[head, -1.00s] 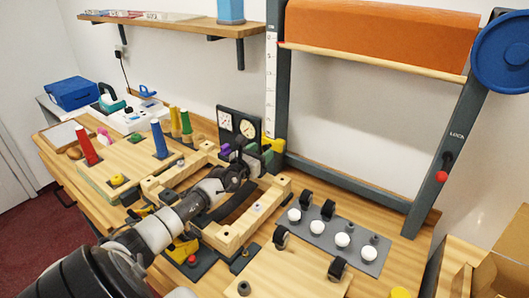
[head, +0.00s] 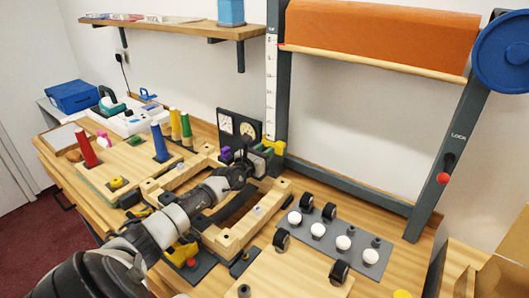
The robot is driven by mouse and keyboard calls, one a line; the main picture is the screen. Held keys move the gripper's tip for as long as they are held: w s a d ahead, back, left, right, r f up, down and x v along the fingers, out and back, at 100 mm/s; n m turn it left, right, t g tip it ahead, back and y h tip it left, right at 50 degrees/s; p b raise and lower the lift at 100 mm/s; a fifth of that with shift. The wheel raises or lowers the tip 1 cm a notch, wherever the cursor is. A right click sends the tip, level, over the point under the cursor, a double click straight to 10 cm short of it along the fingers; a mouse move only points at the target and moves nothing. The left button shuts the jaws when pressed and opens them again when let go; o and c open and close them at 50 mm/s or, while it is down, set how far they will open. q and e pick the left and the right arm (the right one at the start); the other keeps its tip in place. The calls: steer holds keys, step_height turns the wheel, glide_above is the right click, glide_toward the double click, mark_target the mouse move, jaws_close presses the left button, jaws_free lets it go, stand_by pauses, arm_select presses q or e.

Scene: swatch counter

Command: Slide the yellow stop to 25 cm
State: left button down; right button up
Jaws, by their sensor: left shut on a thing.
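The yellow stop (head: 278,147) sits at the foot of the white upright scale (head: 271,85), by the left post of the dark frame. The scale's printed numbers are too small to read. My left gripper (head: 264,154) reaches it from the front left and is shut on the yellow stop. The gripper's jaws and wrist hide part of the stop. My right gripper is not in view.
A square wooden frame (head: 232,243) lies under my left arm. Dials on a dark panel (head: 226,124) stand just left of the scale. Coloured pegs stand further left. A grey plate (head: 371,256) with white knobs lies right. An orange roll (head: 380,30) hangs above.

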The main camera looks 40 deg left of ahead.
arm_select(q)
steer(key=shift+r+p, duration=2.45)
steer(key=shift+r, duration=0.25)
steer(key=shift+f, duration=0.1)
steer(key=c, duration=0.9)
jaws_free()
steer(key=shift+f, duration=0.1)
steer(key=shift+s, duration=0.1)
steer(key=shift+s+d, duration=0.1)
steer(key=shift+s, duration=0.15)
steer(key=shift+s+d+p, duration=0.15)
steer(key=shift+s+p, duration=0.3)
steer(key=shift+s, duration=1.25)
steer(key=shift+s+d+p, duration=0.2)
steer(key=shift+s+p, duration=0.25)
steer(key=shift+s, duration=1.2)
steer(key=shift+s+d+p, duration=0.15)
steer(key=shift+s+p, duration=0.3)
steer(key=shift+s, duration=1.25)
